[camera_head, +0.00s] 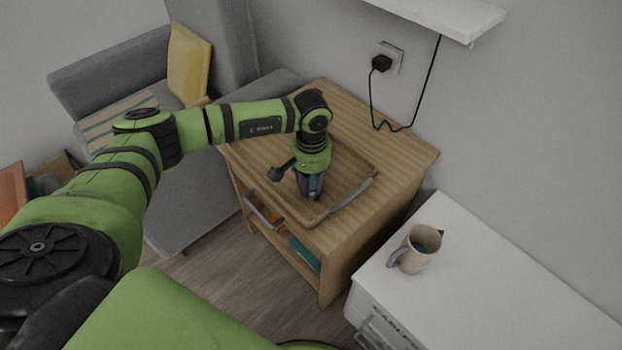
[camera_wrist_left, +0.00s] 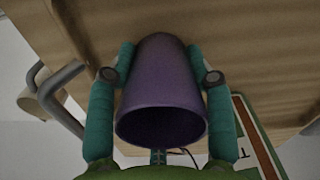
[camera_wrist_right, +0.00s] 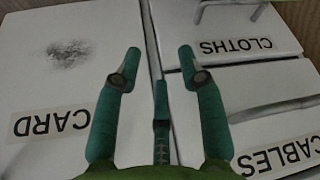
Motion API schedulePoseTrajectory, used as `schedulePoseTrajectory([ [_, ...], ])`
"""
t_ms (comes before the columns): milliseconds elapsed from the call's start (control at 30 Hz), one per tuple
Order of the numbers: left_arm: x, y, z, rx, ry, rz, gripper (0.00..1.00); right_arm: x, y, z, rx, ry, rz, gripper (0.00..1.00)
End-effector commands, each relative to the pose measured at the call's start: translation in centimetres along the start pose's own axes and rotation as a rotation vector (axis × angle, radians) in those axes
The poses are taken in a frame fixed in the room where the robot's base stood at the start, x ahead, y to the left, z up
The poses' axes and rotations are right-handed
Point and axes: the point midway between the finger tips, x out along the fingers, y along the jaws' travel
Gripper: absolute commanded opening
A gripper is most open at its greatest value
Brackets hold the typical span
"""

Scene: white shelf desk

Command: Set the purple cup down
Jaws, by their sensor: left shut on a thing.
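The purple cup (camera_wrist_left: 160,90) is between the two teal fingers of my left gripper (camera_wrist_left: 160,62), which is shut on it. Its open mouth faces the wrist camera. In the head view my left gripper (camera_head: 310,191) points down over the wooden tray (camera_head: 350,163), with little of the cup (camera_head: 318,186) showing between the fingers. I cannot tell whether the cup's base touches the tray. My right gripper (camera_wrist_right: 158,68) shows only in its wrist view, fingers apart and empty, in front of white drawers.
The tray with grey handles stands on a wooden side table (camera_head: 412,153). A white shelf (camera_head: 430,14) hangs above, with a plugged black cable (camera_head: 372,100) on the wall. A grey sofa (camera_head: 110,75) is behind.

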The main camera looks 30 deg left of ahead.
Motion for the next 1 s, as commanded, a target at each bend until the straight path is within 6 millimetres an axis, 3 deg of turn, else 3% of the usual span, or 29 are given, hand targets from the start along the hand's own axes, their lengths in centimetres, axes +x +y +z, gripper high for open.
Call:
schedulePoseTrajectory([
  [267,0.2,0.0,0.0,0.000,0.001,0.000,0.11,0.3,-0.1,0.1,0.000,0.002,0.000,0.40],
  [300,0.2,0.0,0.0,0.000,0.000,0.000,0.60,0.3,0.0,0.0,-0.001,0.005,0.000,0.40],
  [333,0.2,0.0,0.0,0.000,0.000,0.000,0.72,0.2,0.0,0.0,-0.001,0.007,0.000,0.40],
  [367,0.2,0.0,0.0,0.000,0.000,0.000,0.76,0.2,0.0,-0.1,-0.001,0.008,0.000,0.40],
  [800,-0.2,0.0,0.0,0.000,0.000,0.000,0.76,-0.1,0.1,-0.8,-0.001,0.015,0.001,0.40],
  [1000,-3.9,0.0,-0.2,0.001,0.006,0.001,0.76,0.1,0.1,-0.5,-0.001,0.007,0.001,0.40],
])
